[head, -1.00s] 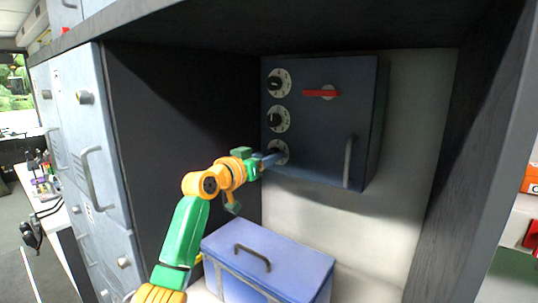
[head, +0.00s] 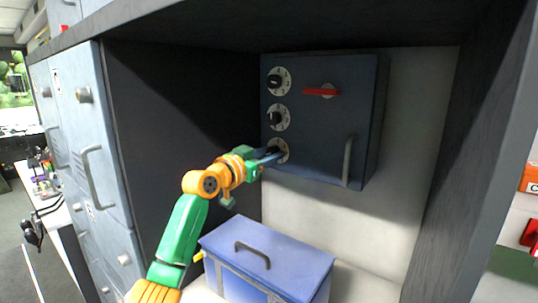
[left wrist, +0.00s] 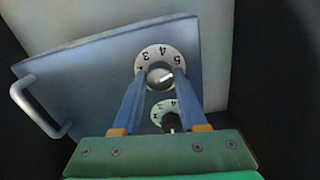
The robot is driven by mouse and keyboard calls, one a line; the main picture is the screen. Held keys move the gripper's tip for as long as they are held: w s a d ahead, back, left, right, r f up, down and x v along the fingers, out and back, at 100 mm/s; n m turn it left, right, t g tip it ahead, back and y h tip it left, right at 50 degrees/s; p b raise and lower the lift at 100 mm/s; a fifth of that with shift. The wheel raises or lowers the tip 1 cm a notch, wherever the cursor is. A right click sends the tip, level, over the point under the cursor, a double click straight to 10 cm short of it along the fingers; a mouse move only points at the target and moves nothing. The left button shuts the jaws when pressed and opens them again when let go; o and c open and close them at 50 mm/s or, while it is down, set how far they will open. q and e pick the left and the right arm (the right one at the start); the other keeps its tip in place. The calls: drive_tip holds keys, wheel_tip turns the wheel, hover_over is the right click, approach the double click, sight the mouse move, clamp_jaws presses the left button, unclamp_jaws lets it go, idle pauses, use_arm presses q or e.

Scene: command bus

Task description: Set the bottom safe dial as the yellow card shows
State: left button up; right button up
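The blue safe (head: 325,120) hangs on the back wall of the compartment, with three round dials down its left side. My left gripper (head: 277,155) is at the bottom dial (head: 283,146) and partly covers it. The knob's white mark points right, toward the side near the 5. The middle dial (left wrist: 166,116) shows below it. I cannot make out a yellow card. My right gripper is not in view.
Dark compartment walls enclose both sides.

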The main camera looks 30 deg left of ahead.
use_arm(q)
drive_tip(key=o, duration=0.4)
drive_tip(key=shift+f, duration=0.1)
drive_tip(key=shift+o, duration=0.2)
drive_tip(key=s+b, duration=0.4)
drive_tip(key=s, duration=0.3)
drive_tip(key=shift+a, duration=0.45)
drive_tip(key=shift+w, duration=0.1)
